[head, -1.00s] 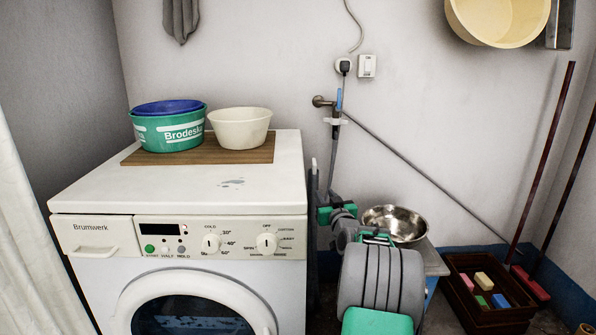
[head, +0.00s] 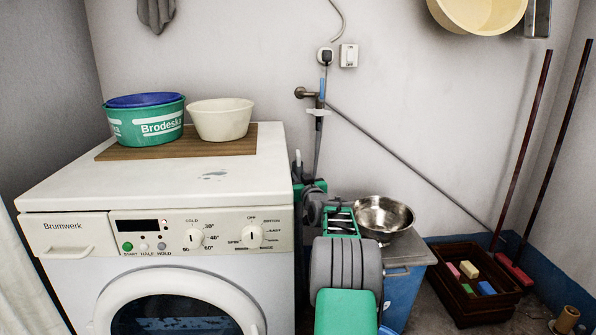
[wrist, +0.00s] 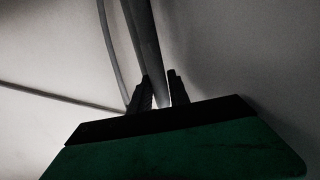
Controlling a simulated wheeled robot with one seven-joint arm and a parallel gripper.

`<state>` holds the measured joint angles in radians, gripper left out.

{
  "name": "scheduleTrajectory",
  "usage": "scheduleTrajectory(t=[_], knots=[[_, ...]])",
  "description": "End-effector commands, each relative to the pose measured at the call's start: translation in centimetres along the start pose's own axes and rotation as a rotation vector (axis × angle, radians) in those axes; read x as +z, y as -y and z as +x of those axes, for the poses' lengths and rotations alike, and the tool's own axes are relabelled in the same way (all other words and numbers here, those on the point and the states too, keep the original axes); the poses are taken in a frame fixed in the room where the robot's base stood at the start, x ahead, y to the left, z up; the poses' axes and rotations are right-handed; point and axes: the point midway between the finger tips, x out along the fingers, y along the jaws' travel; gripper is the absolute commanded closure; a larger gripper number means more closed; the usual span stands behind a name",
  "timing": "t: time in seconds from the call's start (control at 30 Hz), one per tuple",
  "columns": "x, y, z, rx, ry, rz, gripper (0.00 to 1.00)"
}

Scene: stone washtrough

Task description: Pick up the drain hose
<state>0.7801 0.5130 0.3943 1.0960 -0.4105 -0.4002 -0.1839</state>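In the wrist view a thick grey hose (wrist: 146,38), which looks like the drain hose, runs down between the two dark fingers of my gripper (wrist: 160,84). The fingers stand close on either side of it; whether they press on it is unclear. A thinner grey hose (wrist: 111,50) curves down to the left of it. In the head view a grey hose (head: 317,148) hangs below the wall tap, beside the washing machine (head: 190,185); I cannot tell if it is the same one. My arm hides its lower part and my gripper there is hard to make out.
A steel bowl (head: 382,215) stands on a blue-sided stand (head: 403,290) right of my arm. A brown crate (head: 470,310) with coloured blocks is on the floor. A thin pipe (head: 410,165) slants across the wall. Two basins sit on the machine.

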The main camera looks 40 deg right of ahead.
Motion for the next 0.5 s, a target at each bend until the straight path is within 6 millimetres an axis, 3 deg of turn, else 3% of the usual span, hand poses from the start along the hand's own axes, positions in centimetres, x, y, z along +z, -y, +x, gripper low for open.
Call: scheduleTrajectory(t=[0.23, 0.5], knots=[[0.01, -0.06, -0.03, 0.001, 0.0, 0.0, 0.99], [0.01, -0.07, -0.04, 0.001, 0.0, 0.0, 1.0]])
